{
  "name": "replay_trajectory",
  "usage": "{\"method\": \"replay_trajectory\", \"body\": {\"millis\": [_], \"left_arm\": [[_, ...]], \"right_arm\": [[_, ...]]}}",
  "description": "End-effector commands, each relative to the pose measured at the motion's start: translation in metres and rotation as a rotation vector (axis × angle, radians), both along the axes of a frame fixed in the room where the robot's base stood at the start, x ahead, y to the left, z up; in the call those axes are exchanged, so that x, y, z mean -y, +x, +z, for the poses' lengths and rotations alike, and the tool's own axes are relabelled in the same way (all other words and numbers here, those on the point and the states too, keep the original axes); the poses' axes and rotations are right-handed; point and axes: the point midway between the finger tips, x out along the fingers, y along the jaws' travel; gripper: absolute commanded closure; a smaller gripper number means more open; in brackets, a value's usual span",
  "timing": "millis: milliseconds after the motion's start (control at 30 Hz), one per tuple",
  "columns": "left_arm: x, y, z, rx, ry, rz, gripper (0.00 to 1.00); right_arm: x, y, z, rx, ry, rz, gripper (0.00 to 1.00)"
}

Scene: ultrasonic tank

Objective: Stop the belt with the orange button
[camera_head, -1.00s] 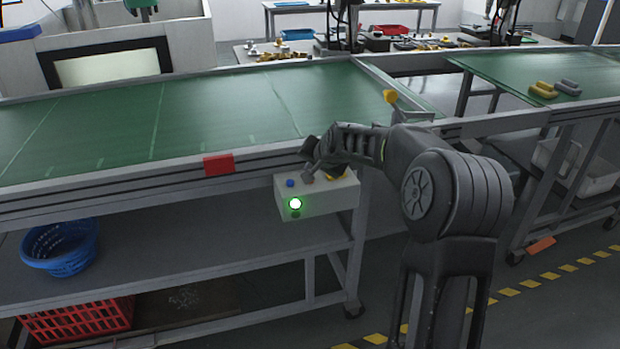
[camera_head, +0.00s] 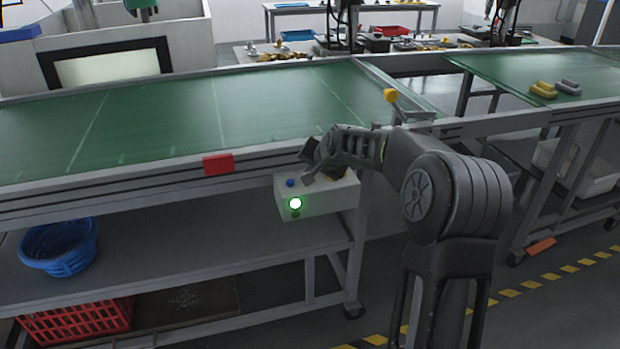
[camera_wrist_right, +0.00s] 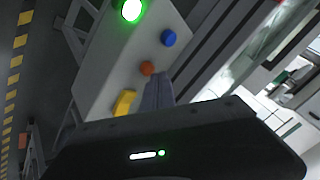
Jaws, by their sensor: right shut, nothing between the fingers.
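The orange button (camera_wrist_right: 147,68) shows in the right wrist view on the light grey control box, between a blue button (camera_wrist_right: 168,37) and a yellow part (camera_wrist_right: 123,103). The box (camera_head: 335,203) hangs at the front of the green belt (camera_head: 190,115); in the head view the orange button is hidden by my right gripper (camera_head: 307,179). That gripper is shut and empty, its fingertips (camera_wrist_right: 158,92) right beside the orange button in the wrist view. I cannot tell whether they touch it. My left gripper is not in view.
A green lamp (camera_head: 295,203) glows on the box front. A red block (camera_head: 218,164) sits on the belt's front rail. A blue basket (camera_head: 60,246) and red crate (camera_head: 75,319) are below the belt.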

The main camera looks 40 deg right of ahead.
Motion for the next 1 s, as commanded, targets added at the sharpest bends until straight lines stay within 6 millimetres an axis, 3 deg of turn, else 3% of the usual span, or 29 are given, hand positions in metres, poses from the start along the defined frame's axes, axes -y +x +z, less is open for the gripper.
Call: {"method": "replay_trajectory", "body": {"millis": [1000], "left_arm": [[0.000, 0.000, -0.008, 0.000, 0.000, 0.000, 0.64]], "right_arm": [[0.000, 0.000, -0.010, -0.001, 0.000, 0.000, 1.00]]}}
